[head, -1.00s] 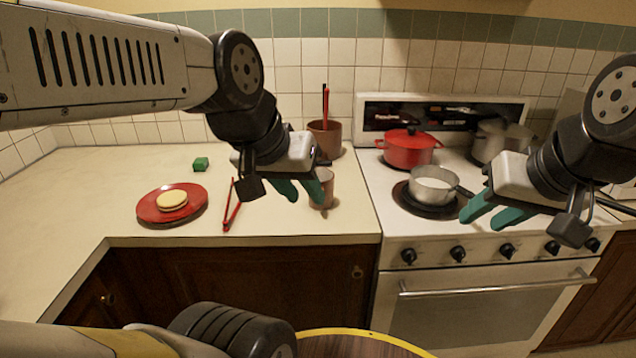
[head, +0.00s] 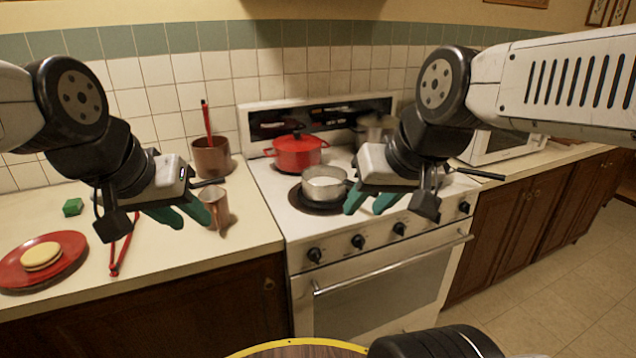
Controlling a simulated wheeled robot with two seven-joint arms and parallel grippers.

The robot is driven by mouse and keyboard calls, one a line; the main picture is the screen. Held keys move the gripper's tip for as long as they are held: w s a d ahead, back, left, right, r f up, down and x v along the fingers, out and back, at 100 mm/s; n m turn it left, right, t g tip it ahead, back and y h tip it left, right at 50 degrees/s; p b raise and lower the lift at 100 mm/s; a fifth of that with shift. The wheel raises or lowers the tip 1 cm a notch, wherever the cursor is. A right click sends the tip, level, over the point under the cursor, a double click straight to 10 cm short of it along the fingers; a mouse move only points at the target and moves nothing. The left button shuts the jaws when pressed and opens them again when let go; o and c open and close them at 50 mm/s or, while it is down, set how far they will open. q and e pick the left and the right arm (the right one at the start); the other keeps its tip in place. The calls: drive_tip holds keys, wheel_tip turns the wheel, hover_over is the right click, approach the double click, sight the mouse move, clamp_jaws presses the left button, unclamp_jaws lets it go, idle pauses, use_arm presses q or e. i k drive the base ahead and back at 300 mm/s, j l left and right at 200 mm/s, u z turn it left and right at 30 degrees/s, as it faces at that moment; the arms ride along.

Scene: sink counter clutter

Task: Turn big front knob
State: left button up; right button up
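The white stove (head: 300,264) has a row of black knobs along its front panel: a leftmost knob (head: 314,255), a second knob (head: 358,241), a third knob (head: 399,228) and a far right knob (head: 464,207). They look alike in size, so I cannot tell which is the big one. My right gripper (head: 365,207) is open and empty, its teal fingers appearing above the second knob in the picture, apart from it. Its wrist hides part of the panel. My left gripper (head: 191,221) is open and empty over the counter, beside a brown cup (head: 216,206).
A red pot (head: 297,153) and a grey saucepan (head: 325,184) stand on the stove, with another pot (head: 375,131) behind. The oven handle (head: 390,265) juts out below the knobs. A red plate (head: 22,274) and red tongs (head: 122,255) lie on the left counter (head: 190,252).

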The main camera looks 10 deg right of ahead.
sight(315, 253)
drive_tip(key=k+l, duration=0.15)
drive_tip(key=k, duration=0.25)
drive_tip(key=k+l, duration=0.2)
drive_tip(key=k, duration=0.25)
drive_tip(key=j+z, duration=0.05)
